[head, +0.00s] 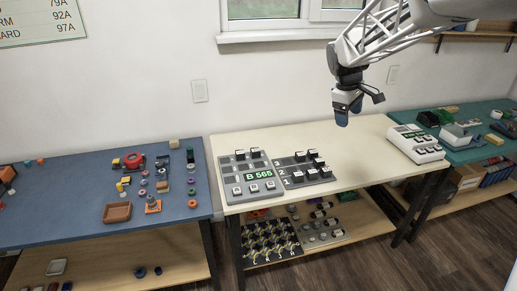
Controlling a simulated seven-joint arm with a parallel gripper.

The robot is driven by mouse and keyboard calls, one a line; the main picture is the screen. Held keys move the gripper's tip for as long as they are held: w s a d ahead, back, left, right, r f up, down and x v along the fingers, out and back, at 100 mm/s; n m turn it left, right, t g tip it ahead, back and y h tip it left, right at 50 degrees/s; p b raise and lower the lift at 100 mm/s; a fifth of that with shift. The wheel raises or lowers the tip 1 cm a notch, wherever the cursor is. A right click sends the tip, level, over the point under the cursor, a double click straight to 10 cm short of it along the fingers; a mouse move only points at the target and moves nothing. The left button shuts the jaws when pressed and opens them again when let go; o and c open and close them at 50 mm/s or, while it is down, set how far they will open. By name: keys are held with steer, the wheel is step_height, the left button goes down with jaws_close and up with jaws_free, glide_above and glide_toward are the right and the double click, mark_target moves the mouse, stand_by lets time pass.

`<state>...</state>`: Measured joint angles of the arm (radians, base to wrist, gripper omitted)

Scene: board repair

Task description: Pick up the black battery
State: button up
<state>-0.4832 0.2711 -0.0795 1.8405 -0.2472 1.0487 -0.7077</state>
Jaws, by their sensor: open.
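Several small black blocks with pale tops, which may be batteries, stand on the cream table. Two, a left block (240,154) and a right block (255,152), are at the back of a grey device (230,188) with a green display reading "B 565". More, such as one black block (312,154), stand in rows on a dark numbered tray (285,166) to its right. I cannot tell which one is the black battery. My gripper (360,106) is open and empty, high above the table's back right, apart from all of these.
A white device (416,143) stands at the cream table's right end. The cream table (365,150) is clear between it and the tray. A blue table (60,205) with small parts is left, a green one (487,152) right. A lower shelf (365,222) holds more parts.

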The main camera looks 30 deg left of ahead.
steer(key=w+a+f+n, duration=0.2)
steer(key=w+a+f, duration=0.1)
steer(key=a, duration=0.4)
steer(key=w+a+f+n, duration=0.1)
steer(key=w+a+f, duration=0.15)
steer(key=a, duration=0.45)
steer(key=n+t+h, duration=0.1)
steer(key=n, duration=0.8)
glide_above(240, 152)
steer(key=s+a, duration=0.2)
step_height(240, 152, down, 22)
steer(key=shift+a+f, duration=0.15)
steer(key=shift+f, duration=0.1)
steer(key=shift+w, duration=0.1)
steer(key=shift+x, duration=1.3)
steer(key=shift+f, duration=0.1)
steer(key=shift+x, duration=2.55)
